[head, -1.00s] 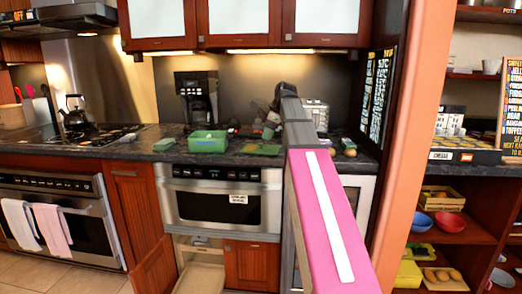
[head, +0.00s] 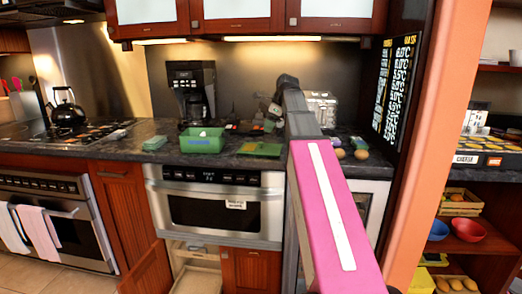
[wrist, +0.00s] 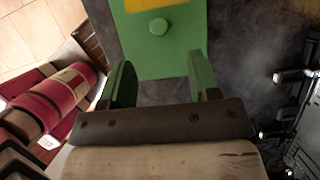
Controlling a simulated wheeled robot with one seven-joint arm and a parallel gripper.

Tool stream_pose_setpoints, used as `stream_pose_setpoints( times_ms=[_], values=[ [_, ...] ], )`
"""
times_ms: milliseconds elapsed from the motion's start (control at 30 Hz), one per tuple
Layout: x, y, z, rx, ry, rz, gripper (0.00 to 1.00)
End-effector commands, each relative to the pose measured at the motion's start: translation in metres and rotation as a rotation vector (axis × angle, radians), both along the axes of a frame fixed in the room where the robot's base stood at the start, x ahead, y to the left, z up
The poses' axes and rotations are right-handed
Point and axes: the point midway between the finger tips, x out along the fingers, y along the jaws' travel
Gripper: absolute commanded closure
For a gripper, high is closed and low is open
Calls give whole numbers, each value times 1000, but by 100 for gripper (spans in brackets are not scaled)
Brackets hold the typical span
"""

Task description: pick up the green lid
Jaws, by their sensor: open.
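The green lid (head: 259,149) lies flat on the dark counter, right of an open green container (head: 202,140). In the wrist view the lid (wrist: 158,55) shows as a green plate with a round green knob and a yellow patch at the top edge. In the head view my arm hides part of the counter, and the fingers are too small to judge.
A coffee maker (head: 193,90) stands behind the container, and a toaster (head: 322,108) stands behind my arm. A microwave (head: 215,205) is built in below the counter, with an open drawer (head: 197,277) beneath. Brown round items (head: 361,154) lie right of my arm.

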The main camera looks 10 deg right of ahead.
Motion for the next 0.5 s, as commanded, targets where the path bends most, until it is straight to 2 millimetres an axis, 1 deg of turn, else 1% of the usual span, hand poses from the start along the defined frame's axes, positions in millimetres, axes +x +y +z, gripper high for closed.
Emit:
stream_pose_setpoints(
  times_ms=[33,100,367,500],
  values=[
    [0,3,-9,0,2,1,44],
    [2,7,-18,0,2,1,44],
    [5,14,-34,-1,1,0,44],
    [7,21,-50,-1,1,0,44]
  ],
)
